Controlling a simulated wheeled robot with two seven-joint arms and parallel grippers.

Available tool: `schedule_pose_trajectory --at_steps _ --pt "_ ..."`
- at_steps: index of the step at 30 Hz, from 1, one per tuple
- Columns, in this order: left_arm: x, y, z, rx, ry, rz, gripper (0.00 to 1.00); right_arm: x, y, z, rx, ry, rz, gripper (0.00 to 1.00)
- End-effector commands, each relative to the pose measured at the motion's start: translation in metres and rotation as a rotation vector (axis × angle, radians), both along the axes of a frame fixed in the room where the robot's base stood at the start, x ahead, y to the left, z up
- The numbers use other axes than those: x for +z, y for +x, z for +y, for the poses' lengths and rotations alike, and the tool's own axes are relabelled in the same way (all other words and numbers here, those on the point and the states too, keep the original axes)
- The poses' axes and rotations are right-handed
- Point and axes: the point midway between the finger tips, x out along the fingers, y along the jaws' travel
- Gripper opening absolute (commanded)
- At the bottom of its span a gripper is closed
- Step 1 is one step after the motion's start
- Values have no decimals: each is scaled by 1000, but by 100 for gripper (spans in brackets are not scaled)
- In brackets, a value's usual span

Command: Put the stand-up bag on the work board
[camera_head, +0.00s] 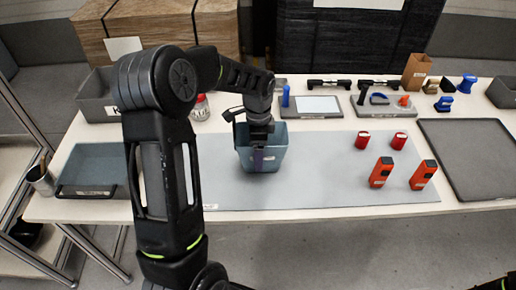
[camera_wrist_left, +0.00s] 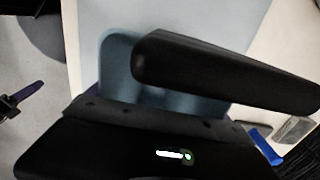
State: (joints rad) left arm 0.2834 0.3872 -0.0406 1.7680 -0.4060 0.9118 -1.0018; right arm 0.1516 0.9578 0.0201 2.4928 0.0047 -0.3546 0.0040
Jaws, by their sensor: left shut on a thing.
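A brown upright bag (camera_head: 416,70), which looks like the stand-up bag, stands at the back right of the table. The light grey-blue board (camera_head: 320,192), which I take as the work board, lies flat across the middle. My left gripper (camera_head: 260,152) is over that board, shut on a blue-grey open bin (camera_head: 279,156), apparently at its wall. The bin is upright, on or just above the board. In the left wrist view, blue-grey material (camera_wrist_left: 118,62) shows beside a black finger; the exact grip is hidden. My right gripper is out of view.
Two red cans (camera_head: 362,140) and two orange boxes (camera_head: 381,172) stand on the board's right part. A dark grey tray (camera_head: 480,187) lies to the right, a shallow blue-grey tray (camera_head: 93,165) to the left. Tool trays (camera_head: 312,106) line the back. The board's front middle is clear.

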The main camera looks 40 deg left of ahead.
Motion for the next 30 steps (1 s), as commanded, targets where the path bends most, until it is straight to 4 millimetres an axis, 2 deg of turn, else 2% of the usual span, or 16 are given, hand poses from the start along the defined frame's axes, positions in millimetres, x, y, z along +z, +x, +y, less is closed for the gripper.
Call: schedule_pose_trajectory --at_steps 8,9,12,24,30 --pt "-5 0 0 0 0 0 50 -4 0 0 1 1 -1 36" --pt "-3 0 0 0 0 0 92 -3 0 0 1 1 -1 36" --pt "-3 0 0 0 -1 1 100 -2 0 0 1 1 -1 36" --pt "4 0 0 -1 1 -1 100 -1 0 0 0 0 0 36" --pt "33 1 0 0 -1 -4 100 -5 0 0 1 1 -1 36"
